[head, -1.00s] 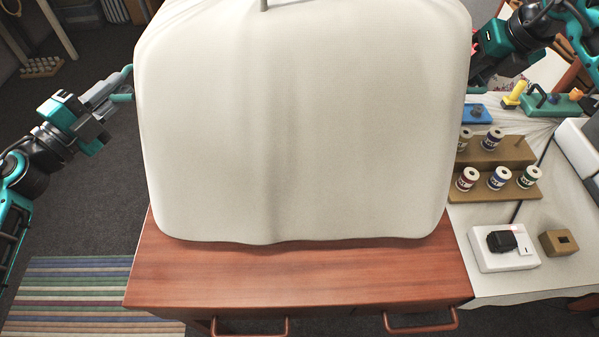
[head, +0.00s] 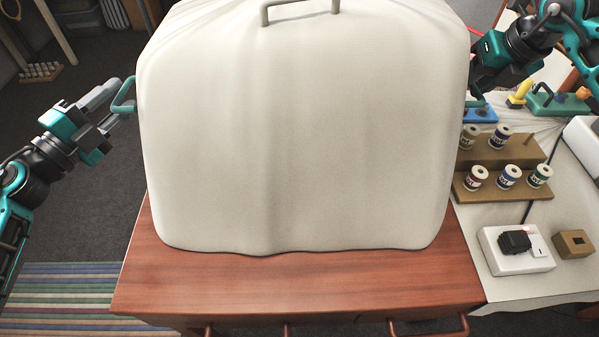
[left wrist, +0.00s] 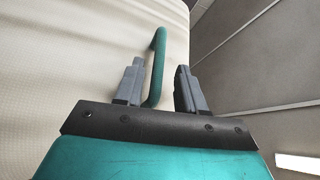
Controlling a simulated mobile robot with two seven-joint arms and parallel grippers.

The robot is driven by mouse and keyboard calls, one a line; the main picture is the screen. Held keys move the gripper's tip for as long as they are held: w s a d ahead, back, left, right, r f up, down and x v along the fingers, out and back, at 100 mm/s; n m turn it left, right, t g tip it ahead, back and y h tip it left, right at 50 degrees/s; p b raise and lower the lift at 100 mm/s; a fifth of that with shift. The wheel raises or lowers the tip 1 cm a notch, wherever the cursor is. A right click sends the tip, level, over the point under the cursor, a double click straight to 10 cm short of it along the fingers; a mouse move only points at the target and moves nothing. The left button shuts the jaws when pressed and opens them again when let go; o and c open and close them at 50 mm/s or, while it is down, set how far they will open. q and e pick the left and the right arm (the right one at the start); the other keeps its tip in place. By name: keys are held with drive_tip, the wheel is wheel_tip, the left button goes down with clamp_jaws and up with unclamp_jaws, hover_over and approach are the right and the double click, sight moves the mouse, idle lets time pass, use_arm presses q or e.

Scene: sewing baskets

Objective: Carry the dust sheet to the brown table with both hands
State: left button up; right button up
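The dust sheet (head: 300,150) is a large off-white cover standing upright on the brown table (head: 300,285). Its lower edge appears to rest on the tabletop. A grey handle is on its top and a teal handle (head: 122,95) on its left side. My left gripper (head: 112,105) is at that teal handle. In the left wrist view, its fingers (left wrist: 158,88) are apart, with the handle (left wrist: 156,65) between them and gaps showing. My right gripper (head: 477,88) is at the sheet's right edge; its fingertips are mostly hidden, so their state is unclear.
At the right, a light-covered table holds brown racks (head: 500,185) with several thread spools, a white box (head: 515,250) with a black item, and a small brown block (head: 573,244). A striped rug (head: 70,300) lies at lower left.

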use_arm(q)
drive_tip(key=v, duration=0.8)
use_arm(e)
drive_tip(key=v, duration=1.2)
idle(0.4)
